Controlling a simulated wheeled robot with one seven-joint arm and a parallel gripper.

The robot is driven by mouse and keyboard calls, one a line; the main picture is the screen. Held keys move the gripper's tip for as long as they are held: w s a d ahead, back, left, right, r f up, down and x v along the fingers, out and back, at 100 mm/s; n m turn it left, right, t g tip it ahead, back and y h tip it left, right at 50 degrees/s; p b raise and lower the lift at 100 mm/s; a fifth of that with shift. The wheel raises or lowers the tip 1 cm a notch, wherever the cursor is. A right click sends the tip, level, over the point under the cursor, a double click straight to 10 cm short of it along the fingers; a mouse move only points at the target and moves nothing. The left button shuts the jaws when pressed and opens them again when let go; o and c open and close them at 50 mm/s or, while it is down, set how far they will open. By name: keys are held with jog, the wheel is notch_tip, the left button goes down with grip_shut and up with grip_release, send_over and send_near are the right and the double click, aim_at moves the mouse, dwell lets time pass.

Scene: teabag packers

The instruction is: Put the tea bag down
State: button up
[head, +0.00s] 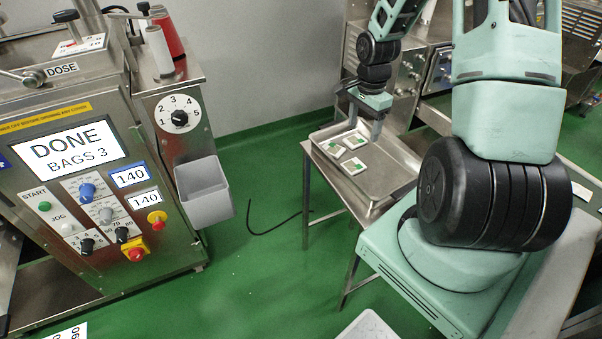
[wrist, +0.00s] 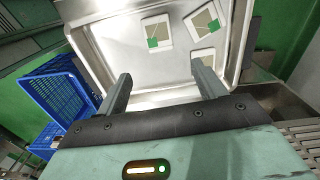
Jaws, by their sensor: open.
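Three tea bags lie flat in a shallow metal tray (head: 385,183) on a small stand. They are pale squares with green tags: one tea bag (head: 333,148) at the left, one tea bag (head: 354,140) at the back and one tea bag (head: 353,166) at the front. In the wrist view the tea bags show as one (wrist: 157,31) left of centre, one (wrist: 202,21) at the upper right and one (wrist: 205,57) partly hidden by the right finger. My gripper (head: 364,118) is above the tray's back part, its jaws (wrist: 162,78) apart with nothing between them.
A packing machine with a screen (head: 72,147) reading "DONE BAGS 3" stands at the left, with a grey bin (head: 203,194) on its side. A blue crate (wrist: 55,92) is left of the tray in the wrist view.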

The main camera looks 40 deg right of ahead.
jog(key=s+a+r+n, duration=0.1)
jog(key=a+r+n, duration=0.3)
jog(key=a, duration=0.6)
jog(key=a+r+n, duration=0.3)
jog(key=a+n, duration=0.3)
jog(key=a, duration=0.4)
jog(key=s+a+r+n, duration=0.1)
jog(key=a+r+n, duration=0.3)
jog(key=a, duration=0.5)
jog(key=s+a+r+n, duration=0.3)
jog(key=s+a+n, duration=1)
jog(key=s, duration=0.2)
jog(key=shift+r+y, duration=0.15)
jog(key=shift+y, duration=0.15)
jog(key=shift+r+p, duration=0.85)
